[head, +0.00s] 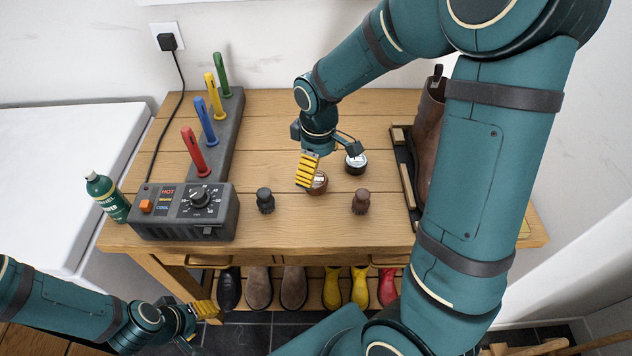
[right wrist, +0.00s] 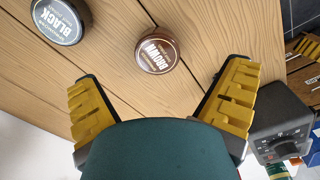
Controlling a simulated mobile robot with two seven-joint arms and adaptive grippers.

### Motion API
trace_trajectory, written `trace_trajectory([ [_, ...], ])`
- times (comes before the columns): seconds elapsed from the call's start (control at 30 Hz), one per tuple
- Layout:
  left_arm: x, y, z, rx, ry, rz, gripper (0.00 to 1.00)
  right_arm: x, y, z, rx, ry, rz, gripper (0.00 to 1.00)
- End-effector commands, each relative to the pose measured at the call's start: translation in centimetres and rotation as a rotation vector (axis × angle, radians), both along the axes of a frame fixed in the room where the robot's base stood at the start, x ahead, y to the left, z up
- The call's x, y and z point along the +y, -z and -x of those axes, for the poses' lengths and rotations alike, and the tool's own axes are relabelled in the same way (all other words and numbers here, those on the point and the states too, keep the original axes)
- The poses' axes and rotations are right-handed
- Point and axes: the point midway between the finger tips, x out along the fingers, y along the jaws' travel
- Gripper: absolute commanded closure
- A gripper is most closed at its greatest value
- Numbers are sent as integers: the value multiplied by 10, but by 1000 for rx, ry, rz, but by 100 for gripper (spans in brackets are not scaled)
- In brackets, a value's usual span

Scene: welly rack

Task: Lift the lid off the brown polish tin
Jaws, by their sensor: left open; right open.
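The brown polish tin (head: 320,183) sits on the wooden bench, partly hidden behind my right gripper in the head view. In the right wrist view its round lid (right wrist: 157,52), lettered BROWN, lies beyond and between the fingertips, with clear space on both sides. The lid is on the tin. My right gripper (head: 308,172) is open and empty above the bench, apart from the tin as far as the right wrist view shows. My left gripper (head: 207,309) is open and empty, low in front of the bench.
A black polish tin (head: 356,164) stands close behind and right of it. A dark brush (head: 265,201) and a brown brush (head: 360,202) stand nearer the front edge. A dryer (head: 185,212) with coloured pegs and a green bottle (head: 107,198) are left. A brown boot (head: 428,130) stands right.

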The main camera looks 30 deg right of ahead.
Motion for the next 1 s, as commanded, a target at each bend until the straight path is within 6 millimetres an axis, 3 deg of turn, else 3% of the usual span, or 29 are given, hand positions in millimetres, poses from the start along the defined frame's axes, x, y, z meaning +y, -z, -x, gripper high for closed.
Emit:
trace_trajectory([
  [0.17,0,3,-1,-2,-1,0,53,0,10,-2,1,0,0,2],
  [0.5,0,17,-4,-9,-2,-1,53,-1,53,-8,2,1,0,2],
  [0.73,0,17,-4,-9,-2,-1,53,-1,53,-8,0,1,0,2],
  [0.77,0,16,-4,-9,-2,-1,53,-1,53,-8,0,1,0,9],
  [0.9,0,16,-4,-9,-2,-1,53,0,53,-8,0,1,0,58],
  [1.0,0,17,-4,-9,-2,-1,53,0,53,-8,0,0,0,60],
])
